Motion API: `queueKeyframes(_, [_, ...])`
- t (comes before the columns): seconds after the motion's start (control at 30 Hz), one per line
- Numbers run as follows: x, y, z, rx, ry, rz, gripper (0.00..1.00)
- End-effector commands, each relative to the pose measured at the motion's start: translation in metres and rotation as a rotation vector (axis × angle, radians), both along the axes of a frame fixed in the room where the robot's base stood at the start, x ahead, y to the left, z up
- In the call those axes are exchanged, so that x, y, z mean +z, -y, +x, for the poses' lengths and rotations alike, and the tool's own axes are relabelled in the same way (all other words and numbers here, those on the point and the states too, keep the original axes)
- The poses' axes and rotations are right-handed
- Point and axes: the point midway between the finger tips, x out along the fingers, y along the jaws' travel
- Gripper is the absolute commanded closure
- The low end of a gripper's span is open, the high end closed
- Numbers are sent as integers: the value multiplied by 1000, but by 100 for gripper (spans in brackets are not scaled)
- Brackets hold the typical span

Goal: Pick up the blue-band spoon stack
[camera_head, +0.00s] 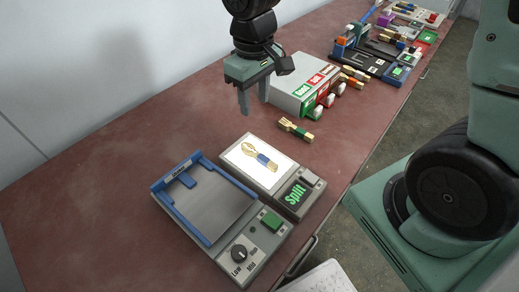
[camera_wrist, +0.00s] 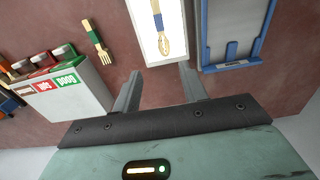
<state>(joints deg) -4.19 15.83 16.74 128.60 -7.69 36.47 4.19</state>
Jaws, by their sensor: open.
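The spoon stack with a blue band (camera_head: 258,157) lies on a lit white panel (camera_head: 237,161) of a device marked "Split". In the wrist view the spoon stack (camera_wrist: 160,30) lies bowl end toward my gripper, its blue band near the top. My gripper (camera_head: 254,112) is open and empty, above the table and behind the lit panel. In the wrist view the fingertips of my gripper (camera_wrist: 158,78) are apart, just short of the panel's near edge. Nothing is between them.
A blue-framed tray device (camera_head: 205,205) with a dial stands beside the lit panel. A green-banded fork stack (camera_head: 296,129) lies on the table nearby. A white box with coloured labels (camera_head: 304,84) stands behind it. More devices (camera_head: 375,50) fill the far table end.

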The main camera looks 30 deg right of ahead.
Motion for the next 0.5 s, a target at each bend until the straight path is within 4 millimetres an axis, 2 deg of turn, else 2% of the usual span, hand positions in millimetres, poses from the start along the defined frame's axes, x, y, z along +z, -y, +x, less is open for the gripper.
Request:
queueKeyframes(0.3, [-66,-1,-2,4,-7,-1,57])
queueKeyframes(0.5, [-101,-1,-2,4,-4,-1,57])
